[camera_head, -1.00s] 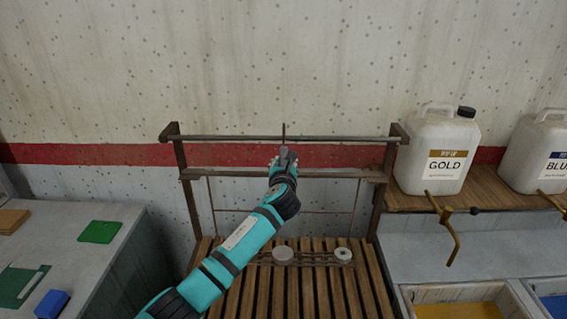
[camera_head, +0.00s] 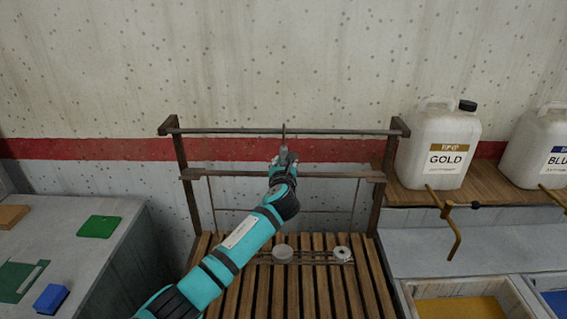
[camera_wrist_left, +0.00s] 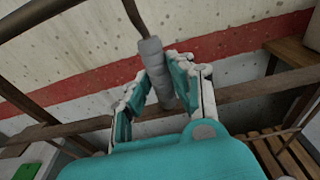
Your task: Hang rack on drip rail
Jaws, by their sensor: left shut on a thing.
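My left gripper (camera_head: 284,160) is shut on the grey ribbed grip of the rack (camera_wrist_left: 154,72). A thin, dark, bent hook rod rises from the grip and crosses the drip rail (camera_head: 220,131) in the head view. The rail is the upper bar between two brown uprights. I cannot tell whether the hook touches the rail or is in front of it. In the left wrist view the hook runs up out of the picture between the fingers. My right gripper is not in view.
Jugs, one marked GOLD (camera_head: 440,150), stand at right above brass taps (camera_head: 449,230). A grey bench (camera_head: 110,265) is at left.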

